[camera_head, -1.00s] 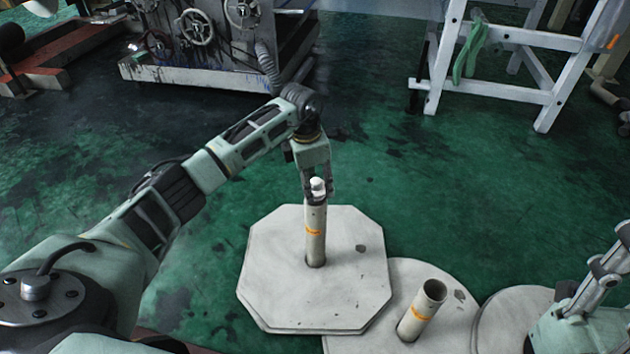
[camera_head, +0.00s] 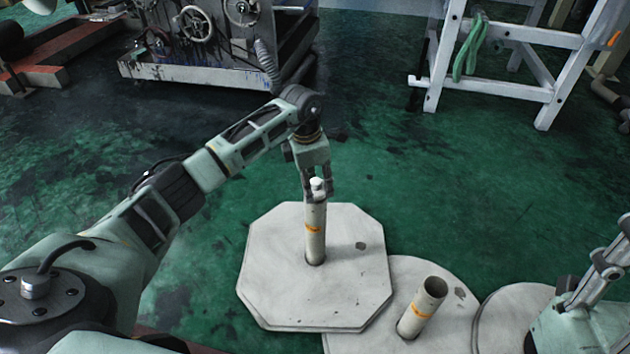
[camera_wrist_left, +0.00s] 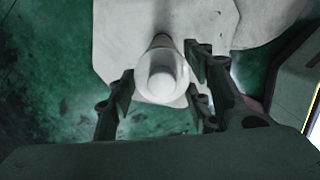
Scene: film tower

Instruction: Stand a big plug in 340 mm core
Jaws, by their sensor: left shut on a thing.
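A tall pale core (camera_head: 315,233) with an orange band stands upright on an octagonal white plate (camera_head: 270,295). A white plug (camera_head: 317,184) sits at the core's top end; how deep it goes in cannot be told. My left gripper (camera_head: 317,190) is shut on the plug from above. In the left wrist view the plug's round white end (camera_wrist_left: 162,82) shows between the fingers of the left gripper (camera_wrist_left: 160,95), with the core behind it. A second, open-topped core (camera_head: 422,309) with an orange band stands to the right. The fingers of my right gripper are out of frame.
A round white plate (camera_head: 455,335) bears the second core, and another round plate (camera_head: 515,310) lies at right. Green floor between is clear.

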